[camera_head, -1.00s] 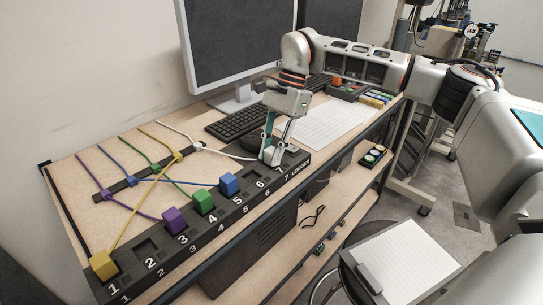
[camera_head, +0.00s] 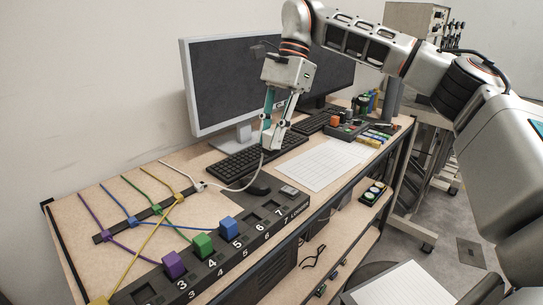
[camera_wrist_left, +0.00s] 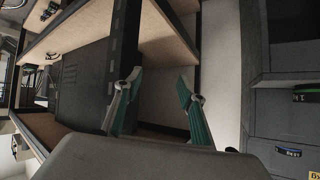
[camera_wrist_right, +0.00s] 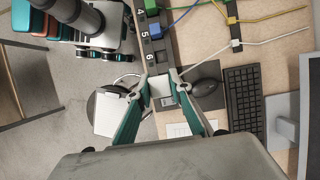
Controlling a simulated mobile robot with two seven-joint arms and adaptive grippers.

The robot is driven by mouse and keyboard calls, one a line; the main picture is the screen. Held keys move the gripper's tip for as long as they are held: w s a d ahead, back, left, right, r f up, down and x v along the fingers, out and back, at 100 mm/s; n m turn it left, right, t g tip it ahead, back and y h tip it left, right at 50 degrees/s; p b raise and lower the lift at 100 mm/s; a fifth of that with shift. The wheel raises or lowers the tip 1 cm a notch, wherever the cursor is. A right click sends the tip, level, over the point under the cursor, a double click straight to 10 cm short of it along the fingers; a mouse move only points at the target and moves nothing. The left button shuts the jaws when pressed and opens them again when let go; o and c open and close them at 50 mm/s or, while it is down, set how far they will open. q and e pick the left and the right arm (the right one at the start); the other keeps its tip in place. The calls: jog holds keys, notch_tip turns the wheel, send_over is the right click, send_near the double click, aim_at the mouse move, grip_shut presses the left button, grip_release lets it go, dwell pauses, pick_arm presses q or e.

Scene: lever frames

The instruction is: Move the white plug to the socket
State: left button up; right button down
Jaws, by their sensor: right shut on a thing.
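The white plug (camera_wrist_right: 160,86) is between the fingertips of my right gripper (camera_wrist_right: 167,90), which is shut on it. In the head view my right gripper (camera_head: 272,137) holds it above the desk, in front of the keyboard, clear of the socket strip. Its white cable (camera_head: 232,188) runs from the holder to the gripper. The black numbered socket strip (camera_head: 228,262) lies along the desk's front edge. Sockets 6 (camera_head: 254,216) and 7 (camera_head: 270,205) look empty. My left gripper (camera_wrist_left: 155,85) is open and empty beside the desk in the left wrist view.
Purple (camera_head: 174,264), green (camera_head: 203,245) and blue (camera_head: 229,228) plugs sit in sockets 3, 4 and 5. A yellow plug (camera_head: 98,300) shows at the bottom edge. A monitor (camera_head: 230,82), keyboard (camera_head: 243,158), mouse (camera_head: 259,188) and paper (camera_head: 326,164) are nearby.

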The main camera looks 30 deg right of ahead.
aim_at(268, 133)
notch_tip(268, 133, up, 2)
jog(key=shift+r, duration=0.15)
jog(key=shift+r+p, duration=0.5)
jog(key=shift+r, duration=0.05)
notch_tip(268, 133, up, 2)
jog(key=p, duration=0.4)
jog(key=shift+r, duration=0.1)
jog(key=shift+r+p, duration=0.3)
jog(key=shift+p, duration=0.2)
jog(key=shift+r+p, duration=0.15)
jog(key=shift+p, duration=0.3)
pick_arm(q)
jog(key=shift+y, duration=0.4)
jog(key=shift+s+a+r, duration=0.15)
jog(key=shift+a+r, duration=0.1)
jog(key=shift+r, duration=0.5)
jog(key=shift+s+a+r, duration=0.1)
jog(key=shift+a+r, duration=0.15)
jog(key=shift+r, duration=0.5)
jog(key=shift+s+a+r, duration=0.15)
jog(key=shift+a+r, duration=0.1)
jog(key=shift+r, duration=0.5)
jog(key=shift+w+a, duration=0.15)
jog(key=shift+a, duration=0.1)
